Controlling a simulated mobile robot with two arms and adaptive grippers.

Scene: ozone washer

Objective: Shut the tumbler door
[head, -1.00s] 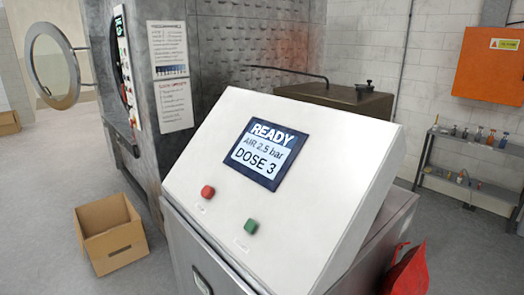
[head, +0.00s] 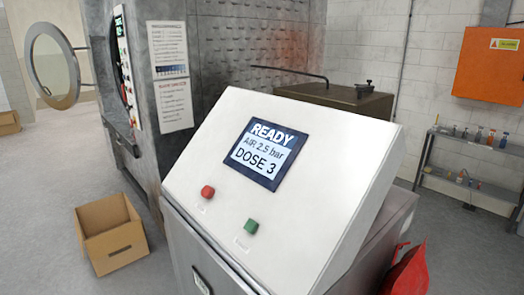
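The round tumbler door (head: 53,65), a metal ring with a glass pane, stands swung open at the upper left. It sticks out to the left of the large grey tumbler machine (head: 222,70). The machine's front is seen at a steep angle, and its dark round opening (head: 121,75) shows only as a narrow strip. A small lit display is at the top of that front. Neither of my grippers is in the head view.
A white control console (head: 310,170) with a screen reading READY, a red button (head: 207,191) and a green button (head: 251,226) fills the middle. An open cardboard box (head: 112,240) sits on the floor below the machine. Grey floor (head: 50,170) is clear at left.

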